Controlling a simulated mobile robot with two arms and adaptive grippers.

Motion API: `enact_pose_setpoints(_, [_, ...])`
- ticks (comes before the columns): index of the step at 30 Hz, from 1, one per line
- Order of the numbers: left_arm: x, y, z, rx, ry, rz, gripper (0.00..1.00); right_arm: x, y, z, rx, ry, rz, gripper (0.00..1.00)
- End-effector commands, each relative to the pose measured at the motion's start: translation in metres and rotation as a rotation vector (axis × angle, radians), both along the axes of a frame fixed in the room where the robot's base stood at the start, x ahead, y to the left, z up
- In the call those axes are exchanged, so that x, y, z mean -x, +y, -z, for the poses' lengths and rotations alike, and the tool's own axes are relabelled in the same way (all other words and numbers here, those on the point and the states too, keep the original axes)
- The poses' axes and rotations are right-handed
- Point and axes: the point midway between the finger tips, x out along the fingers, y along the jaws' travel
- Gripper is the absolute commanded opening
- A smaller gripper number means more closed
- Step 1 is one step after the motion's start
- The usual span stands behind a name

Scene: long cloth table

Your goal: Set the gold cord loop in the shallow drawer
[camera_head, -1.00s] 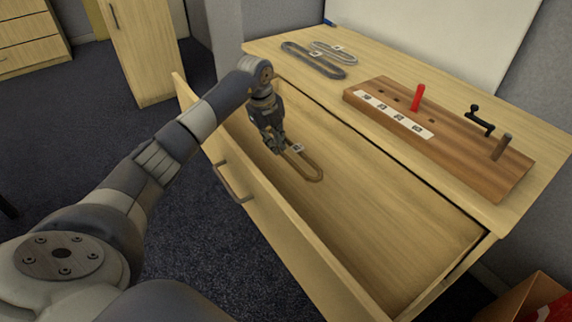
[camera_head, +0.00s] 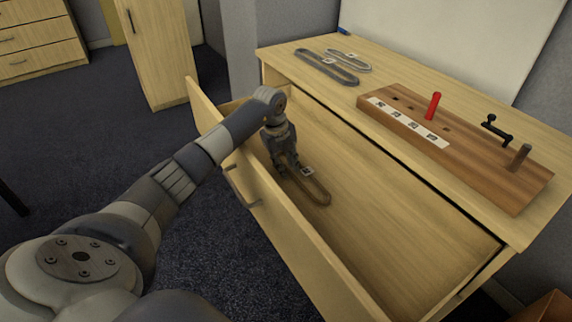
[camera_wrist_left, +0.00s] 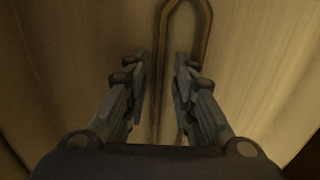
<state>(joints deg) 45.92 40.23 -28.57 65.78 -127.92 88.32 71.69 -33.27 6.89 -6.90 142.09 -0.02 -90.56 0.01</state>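The fingers partly hide the loop. My right gripper is not in view.
On the tabletop (camera_head: 300,90) above the drawer lie a dark loop (camera_head: 327,68) and a grey loop (camera_head: 350,60). A wooden board (camera_head: 470,160) with a red peg (camera_head: 433,105) and a black crank (camera_head: 497,130) stands at right. The drawer's right part is empty.

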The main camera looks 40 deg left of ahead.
Motion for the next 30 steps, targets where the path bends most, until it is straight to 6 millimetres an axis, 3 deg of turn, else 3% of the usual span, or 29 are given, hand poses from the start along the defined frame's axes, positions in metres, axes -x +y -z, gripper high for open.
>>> enact_pose_setpoints(13, [0.002, 0.001, -0.007, -0.002, 0.004, 0.0, 0.32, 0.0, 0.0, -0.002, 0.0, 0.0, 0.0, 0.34])
enact_pose_setpoints(21, [0.011, 0.006, -0.061, -0.003, 0.001, -0.001, 0.32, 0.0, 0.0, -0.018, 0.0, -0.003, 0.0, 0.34])
enact_pose_setpoints(30, [0.02, 0.009, -0.108, -0.002, 0.001, 0.0, 0.32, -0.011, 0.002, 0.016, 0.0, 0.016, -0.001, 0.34])
